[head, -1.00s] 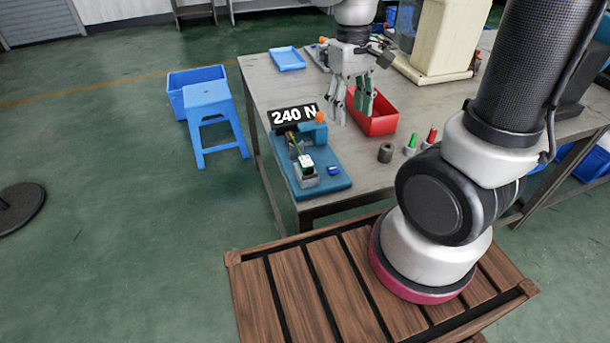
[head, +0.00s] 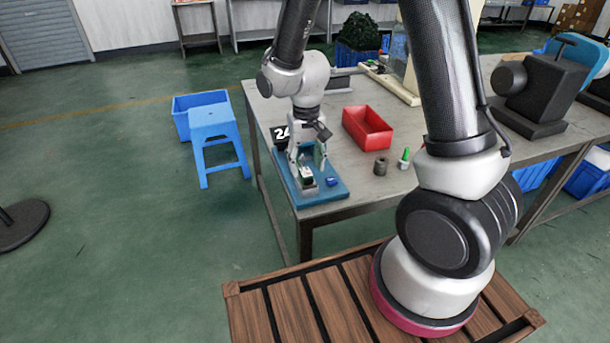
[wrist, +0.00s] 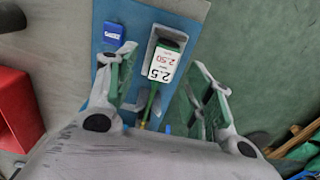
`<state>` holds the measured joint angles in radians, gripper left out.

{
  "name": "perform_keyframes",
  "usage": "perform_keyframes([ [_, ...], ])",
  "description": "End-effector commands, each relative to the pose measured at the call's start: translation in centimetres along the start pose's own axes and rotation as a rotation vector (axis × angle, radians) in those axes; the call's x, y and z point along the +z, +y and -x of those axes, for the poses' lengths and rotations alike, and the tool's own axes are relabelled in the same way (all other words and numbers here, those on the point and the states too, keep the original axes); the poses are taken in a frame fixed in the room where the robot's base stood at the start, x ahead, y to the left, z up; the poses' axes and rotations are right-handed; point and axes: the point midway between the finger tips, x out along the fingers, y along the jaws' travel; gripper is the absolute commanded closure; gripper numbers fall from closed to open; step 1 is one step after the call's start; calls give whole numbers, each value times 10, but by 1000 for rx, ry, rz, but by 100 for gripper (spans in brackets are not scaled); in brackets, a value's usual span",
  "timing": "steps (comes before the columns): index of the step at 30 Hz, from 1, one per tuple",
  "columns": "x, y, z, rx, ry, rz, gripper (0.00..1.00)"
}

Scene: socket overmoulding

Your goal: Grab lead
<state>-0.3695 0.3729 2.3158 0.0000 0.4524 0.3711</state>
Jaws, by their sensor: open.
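The lead (wrist: 162,62) has a plug end with a white label reading 2.5 and a dark end, and a green and yellow cable runs from it. It sits in a grey holder on a blue board (head: 335,191); in the head view the lead (head: 305,173) shows only in part. My gripper (head: 306,158) is open over the board. In the wrist view its green-padded fingers (wrist: 163,70) stand on either side of the lead, apart from it. Part of the cable is hidden by my gripper's body.
A small blue block (wrist: 113,32) lies on the board beside the lead. A red bin (head: 367,128), a dark cylinder (head: 380,166) and a green-tipped piece (head: 405,158) stand to the right. A black sign (head: 280,137) is partly hidden behind my gripper.

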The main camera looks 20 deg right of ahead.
Motion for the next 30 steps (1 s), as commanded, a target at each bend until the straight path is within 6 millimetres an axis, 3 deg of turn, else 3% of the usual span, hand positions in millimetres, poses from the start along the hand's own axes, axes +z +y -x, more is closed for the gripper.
perform_keyframes([
  [6,-1,-3,-30,1,-2,0,48],
  [14,-2,-3,-32,-1,1,1,48],
  [22,-2,-3,-32,-1,1,1,97],
  [30,-2,-3,-30,-1,1,1,100],
])
